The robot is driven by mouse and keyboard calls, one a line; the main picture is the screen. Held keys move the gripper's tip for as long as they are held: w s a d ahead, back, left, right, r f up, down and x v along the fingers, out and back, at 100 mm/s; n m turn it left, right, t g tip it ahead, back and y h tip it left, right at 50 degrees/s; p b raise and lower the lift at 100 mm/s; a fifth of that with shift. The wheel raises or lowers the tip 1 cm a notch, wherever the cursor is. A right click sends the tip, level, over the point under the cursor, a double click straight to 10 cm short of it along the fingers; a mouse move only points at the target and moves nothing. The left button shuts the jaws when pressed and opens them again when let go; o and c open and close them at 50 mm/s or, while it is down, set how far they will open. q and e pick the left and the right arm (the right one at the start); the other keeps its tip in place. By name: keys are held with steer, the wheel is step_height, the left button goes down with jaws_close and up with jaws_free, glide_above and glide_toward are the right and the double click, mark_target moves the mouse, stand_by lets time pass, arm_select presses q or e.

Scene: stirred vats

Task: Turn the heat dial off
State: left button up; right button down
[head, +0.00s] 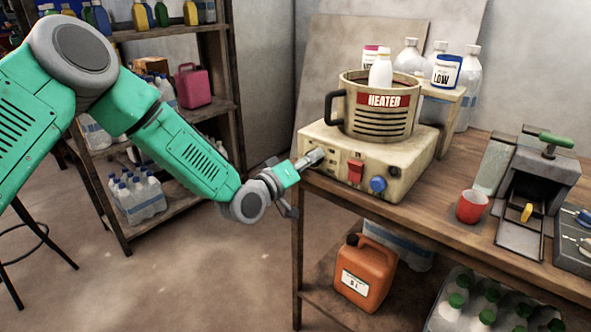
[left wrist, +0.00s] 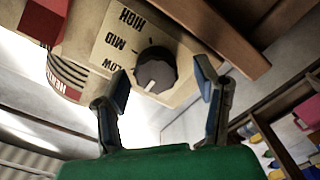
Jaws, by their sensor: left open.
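The heat dial (left wrist: 156,66) is a dark round knob with a white pointer, on a pale panel marked LOW, MID and HIGH, upside down in the left wrist view. Its pointer is toward the picture's bottom, away from MID and HIGH. My left gripper (left wrist: 163,76) is open, with one finger on each side of the dial and visible gaps. In the head view, my left gripper (head: 306,161) is at the left front of the cream heater base (head: 340,145) and hides the dial. The heater vat (head: 378,122) stands on the base. My right gripper is not in view.
The base carries a red switch (head: 355,171) and a blue knob (head: 378,184) right of my gripper. A white bottle (head: 380,70) is at the vat. A red cup (head: 472,206) stands on the workbench (head: 425,218). An orange canister (head: 365,275) sits below.

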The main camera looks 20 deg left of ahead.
arm_select(q)
steer(key=v, duration=1.1)
steer(key=shift+s+a, duration=0.1)
steer(key=s+d+f+m+g+y, duration=0.1)
steer(key=s+f+m+g, duration=0.1)
steer(key=s+f+g, duration=0.5)
steer(key=s+d+f+m+g+y, duration=0.1)
steer(key=s+d+f+g, duration=0.1)
steer(key=s+f, duration=0.9)
steer(key=s+a+f+m+g+y, duration=0.1)
steer(key=s+a+f+g+y, duration=0.1)
steer(key=s+f, duration=0.3)
steer(key=s+a+f+m+g+y, duration=0.1)
steer(key=s+a+f+g, duration=0.4)
steer(key=s, duration=0.8)
steer(key=shift+f+m+y, duration=0.3)
steer(key=shift+m+y, duration=0.1)
steer(key=shift+y, duration=0.2)
